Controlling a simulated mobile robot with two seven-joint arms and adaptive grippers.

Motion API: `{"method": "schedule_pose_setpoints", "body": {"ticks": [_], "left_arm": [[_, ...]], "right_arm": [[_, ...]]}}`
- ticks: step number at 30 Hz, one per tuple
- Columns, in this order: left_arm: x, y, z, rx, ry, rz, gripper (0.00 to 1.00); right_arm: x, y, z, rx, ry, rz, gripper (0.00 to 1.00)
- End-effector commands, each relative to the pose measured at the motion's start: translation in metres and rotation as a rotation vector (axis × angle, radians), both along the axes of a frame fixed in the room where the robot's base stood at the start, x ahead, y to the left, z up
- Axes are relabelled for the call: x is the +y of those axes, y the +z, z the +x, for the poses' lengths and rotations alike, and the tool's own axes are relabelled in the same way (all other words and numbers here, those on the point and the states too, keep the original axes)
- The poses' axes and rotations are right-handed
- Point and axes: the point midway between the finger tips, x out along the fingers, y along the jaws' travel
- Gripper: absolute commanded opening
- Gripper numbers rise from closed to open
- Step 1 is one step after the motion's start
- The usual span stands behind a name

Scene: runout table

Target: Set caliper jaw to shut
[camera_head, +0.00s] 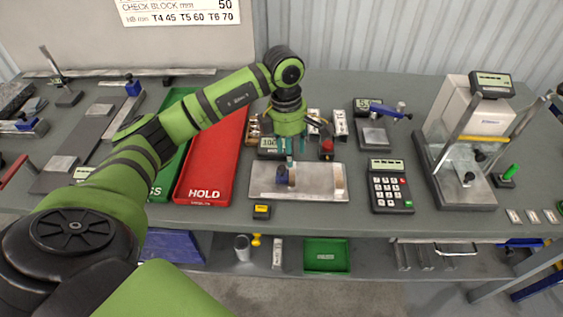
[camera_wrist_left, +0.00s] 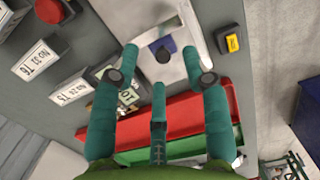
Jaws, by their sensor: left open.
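A flat metal plate (camera_head: 312,188) lies on the bench below my left gripper. A dark blue block with a dark knob (camera_head: 283,178) stands on its left part, and a pale upright piece (camera_head: 339,180) stands at its right end. This looks like the caliper, with a wide gap between block and upright piece. My left gripper (camera_head: 288,160) points down, open and empty, just above and behind the blue block. In the left wrist view, the teal fingers (camera_wrist_left: 159,62) spread apart, with the blue block (camera_wrist_left: 164,45) beyond their tips. Whether they touch it is unclear. My right gripper is out of view.
A red HOLD tray (camera_head: 208,186) and a green tray (camera_head: 165,184) lie left of the plate. A keypad device (camera_head: 390,187) and a large tester (camera_head: 468,140) stand right. A small yellow-black box (camera_head: 262,211) sits at the front edge. A red button (camera_head: 327,147) stands behind the plate.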

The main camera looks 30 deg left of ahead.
Motion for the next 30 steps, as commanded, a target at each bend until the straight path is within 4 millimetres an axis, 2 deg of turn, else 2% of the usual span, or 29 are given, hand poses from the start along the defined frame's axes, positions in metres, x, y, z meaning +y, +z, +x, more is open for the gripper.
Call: {"method": "schedule_pose_setpoints", "body": {"ticks": [1,5,18,28,29,30], "left_arm": [[0.012,0.004,-0.001,0.012,0.009,0.042,0.46],[0.025,0.0,-0.004,0.032,0.02,0.085,0.46],[0.023,-0.058,-0.004,0.032,0.019,0.083,0.46],[0.023,-0.065,-0.003,0.029,0.017,0.082,0.46],[0.023,-0.065,-0.003,0.029,0.017,0.082,0.38],[0.023,-0.065,-0.003,0.028,0.017,0.081,0.22]], "right_arm": [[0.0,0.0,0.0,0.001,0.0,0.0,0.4],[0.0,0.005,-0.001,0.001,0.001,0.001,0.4],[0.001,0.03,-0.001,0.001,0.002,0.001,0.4],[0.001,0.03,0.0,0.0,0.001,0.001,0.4],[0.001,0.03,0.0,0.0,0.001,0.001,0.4],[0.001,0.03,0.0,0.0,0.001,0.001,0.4]]}}
